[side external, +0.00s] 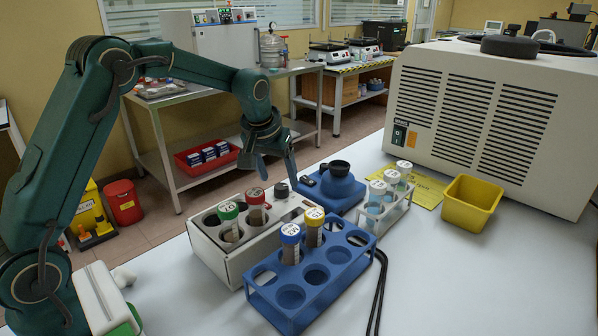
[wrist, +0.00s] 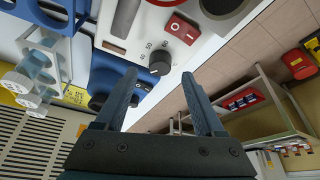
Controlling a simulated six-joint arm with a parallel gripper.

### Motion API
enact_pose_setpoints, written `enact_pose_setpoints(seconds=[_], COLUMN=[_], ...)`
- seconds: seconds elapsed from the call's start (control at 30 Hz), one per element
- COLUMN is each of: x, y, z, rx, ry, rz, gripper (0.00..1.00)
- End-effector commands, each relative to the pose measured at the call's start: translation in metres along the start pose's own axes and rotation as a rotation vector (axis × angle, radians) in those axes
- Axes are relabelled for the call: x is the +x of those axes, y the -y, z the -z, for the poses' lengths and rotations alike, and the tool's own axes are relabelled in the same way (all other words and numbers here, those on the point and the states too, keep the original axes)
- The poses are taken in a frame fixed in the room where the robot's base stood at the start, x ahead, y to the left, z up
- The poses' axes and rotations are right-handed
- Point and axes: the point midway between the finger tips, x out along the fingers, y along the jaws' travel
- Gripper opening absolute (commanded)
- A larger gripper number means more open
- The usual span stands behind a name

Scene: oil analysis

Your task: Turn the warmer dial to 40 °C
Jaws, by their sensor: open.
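The warmer (side external: 237,262) is a pale box with round wells, holding a green-capped tube (side external: 229,220) and a red-capped tube (side external: 256,208). Its black dial (side external: 281,189) is at the far end, and shows in the wrist view (wrist: 160,62) beside printed numbers, with 50 and 60 legible. I cannot tell which mark the dial's pointer is on. My gripper (side external: 277,172) is open and empty, pointing down just above the dial. In the wrist view the fingertips (wrist: 159,76) lie either side of the dial, apparently without touching it.
A red rocker switch (wrist: 182,28) is near the dial. A blue device with a black cup (side external: 338,183) stands close beside the warmer. A blue rack (side external: 312,290) with two tubes is in front. A white rack (side external: 385,212) and yellow bin (side external: 470,203) stand to the right.

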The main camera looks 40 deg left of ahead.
Motion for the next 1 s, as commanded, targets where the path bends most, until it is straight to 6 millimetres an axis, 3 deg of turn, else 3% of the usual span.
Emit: enact_pose_setpoints(seconds=[0.23, 0.57, 0.7, 0.77, 1.0], x=[0.028, 0.032, 0.032, 0.032, 0.031], y=[0.0, 0.0, 0.0, 0.0, 0.0], z=[0.0, 0.0, 0.0, 0.0, 0.0], rx=[0.0, 0.0, 0.0, 0.0, 0.015], ry=[0.001, -0.001, -0.001, -0.001, -0.001], rz=[0.001, 0.0, 0.0, 0.0, -0.007], gripper=[0.71, 0.71, 0.17, 0.0, 0.0])
